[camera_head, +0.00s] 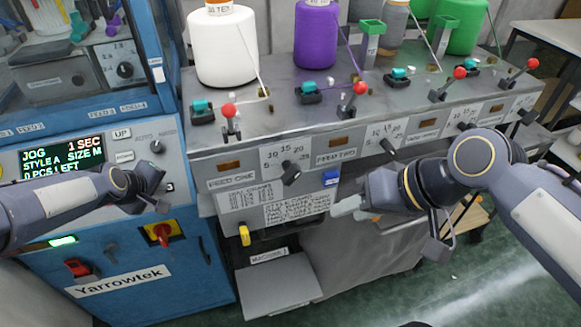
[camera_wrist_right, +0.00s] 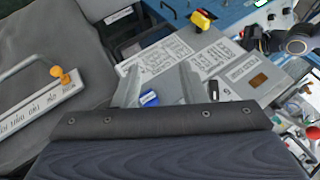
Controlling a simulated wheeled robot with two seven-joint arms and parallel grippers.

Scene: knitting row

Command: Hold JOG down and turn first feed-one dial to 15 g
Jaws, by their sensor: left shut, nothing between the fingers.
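The feed-one dial (camera_head: 291,175) is a dark knob below a printed scale, right of the FEED ONE label; its exact setting is too small to read. The display (camera_head: 62,160) on the blue machine reads JOG, 1 SEC. My left gripper (camera_head: 160,190) is shut with nothing in it, at the control panel's lower right. Its tip hides part of the panel, and I cannot tell whether it presses a button. My right gripper (camera_head: 345,205) is below and right of the dial, apart from it.
The feed-two dial (camera_head: 388,147) is further right. Red-balled levers (camera_head: 229,111) and yarn cones (camera_head: 222,45) line the shelf. A yellow part (camera_head: 245,235) hangs below.

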